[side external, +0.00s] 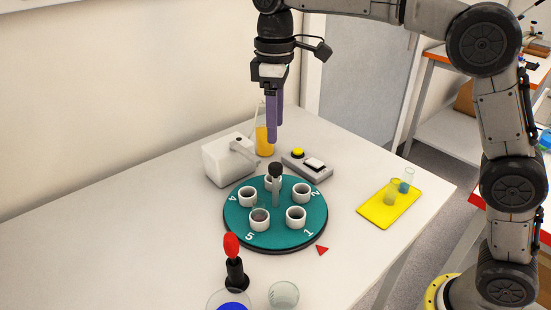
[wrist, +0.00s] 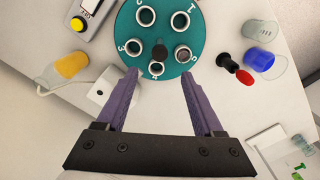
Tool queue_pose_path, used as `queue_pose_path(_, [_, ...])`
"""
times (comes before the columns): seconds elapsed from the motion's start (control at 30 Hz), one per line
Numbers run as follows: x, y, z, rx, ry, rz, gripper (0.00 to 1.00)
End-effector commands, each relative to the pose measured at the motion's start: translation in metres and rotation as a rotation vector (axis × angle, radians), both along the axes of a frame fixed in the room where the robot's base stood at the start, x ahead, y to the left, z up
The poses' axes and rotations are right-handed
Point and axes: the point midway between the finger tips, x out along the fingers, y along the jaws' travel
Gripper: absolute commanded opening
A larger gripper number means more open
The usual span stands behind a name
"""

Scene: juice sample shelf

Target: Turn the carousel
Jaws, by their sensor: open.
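The carousel (side external: 236,223) is a round teal disc on the white table, with white numbers and several white cups around its rim. A grey post with a dark knob (side external: 276,169) stands upright at its centre; the wrist view shows the knob (wrist: 159,52) from above. The cup by the 5 (side external: 259,220) has something dark in it. A red triangle (side external: 322,250) lies on the table just off the rim, near the 1. My gripper (side external: 273,140) points down, open and empty, above the carousel's back edge. In the wrist view its fingers (wrist: 160,74) are apart, with the knob beyond them.
A white box (side external: 229,160) and a container of orange juice (side external: 264,142) stand behind the carousel. A grey device with a yellow button (side external: 307,165) is behind right. A yellow tray (side external: 374,212) with small glasses lies right. A red-topped black object (side external: 235,268) and glasses (side external: 284,294) stand in front.

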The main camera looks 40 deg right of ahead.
Motion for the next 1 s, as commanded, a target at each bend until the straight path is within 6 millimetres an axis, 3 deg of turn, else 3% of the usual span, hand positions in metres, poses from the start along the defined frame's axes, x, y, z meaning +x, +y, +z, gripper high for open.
queue_pose_path(0.2, [-0.001, -0.001, -0.045, -0.001, 0.004, -0.001, 0.69])
queue_pose_path(0.43, [-0.001, 0.0, -0.079, 0.0, 0.002, -0.001, 0.69])
queue_pose_path(0.6, [0.0, 0.0, -0.091, 0.0, 0.0, -0.001, 0.69])
queue_pose_path(0.9, [0.0, 0.0, -0.093, 0.0, 0.0, -0.001, 0.69])
queue_pose_path(0.93, [0.0, 0.0, -0.093, 0.0, 0.0, -0.001, 0.67])
queue_pose_path(1.0, [0.0, 0.0, -0.093, 0.0, 0.0, -0.001, 0.55])
